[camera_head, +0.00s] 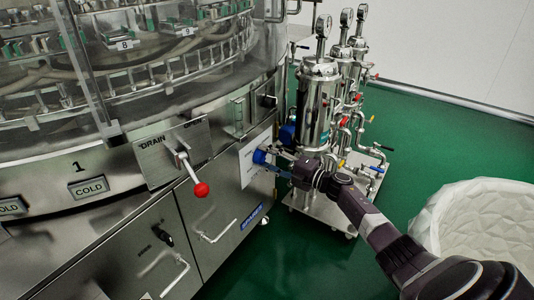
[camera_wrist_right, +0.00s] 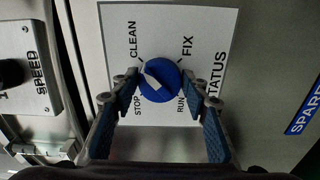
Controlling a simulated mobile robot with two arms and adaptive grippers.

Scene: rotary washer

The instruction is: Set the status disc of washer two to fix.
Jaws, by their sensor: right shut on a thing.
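The status disc is a round blue knob (camera_wrist_right: 160,82) with a white mark, on a white STATUS panel (camera_wrist_right: 205,35). In the wrist view, CLEAN is at its upper left, FIX at upper right, STOP at lower left and RUN at lower right. The white mark lies on the disc's upper-left part, on the CLEAN side. My right gripper (camera_wrist_right: 160,84) is shut on the disc, with one blue-padded finger at each side. In the head view, the disc (camera_head: 260,156) shows at the tip of my right gripper (camera_head: 272,160). My left gripper is not in view.
A DRAIN lever with a red ball (camera_head: 201,189) sticks out left of the panel. A SPEED panel (camera_wrist_right: 27,75) is left of the disc in the wrist view. Steel filter equipment (camera_head: 318,105) stands behind my right arm. A white-lined bin (camera_head: 480,215) stands at right.

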